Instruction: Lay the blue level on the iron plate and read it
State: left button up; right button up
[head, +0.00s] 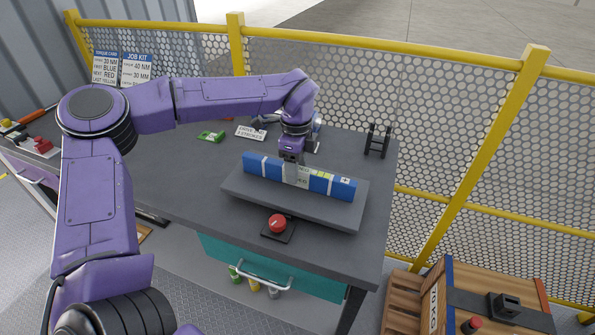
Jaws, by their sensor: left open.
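The blue level (335,186) lies lengthwise on the dark grey iron plate (250,193), which rests on the workbench. The level has a pale middle section and a yellow-green vial window (320,177); the bubble is too small to read. My left gripper (292,173) points down at the middle of the level, its open fingers at the level's body and hiding part of it. Whether the fingers touch it I cannot tell. My right gripper is not in view.
A red button (277,223) on a dark base sits in front of the plate. A black stand (377,140), a small sign (251,133) and a green item (211,136) stand behind. A yellow mesh fence (380,95) runs behind the bench (170,180). A wooden crate (400,303) is at lower right.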

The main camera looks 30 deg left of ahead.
pick_arm(q)
notch_tip(320, 180, down, 3)
jog(key=shift+r, duration=0.15)
grip_shut()
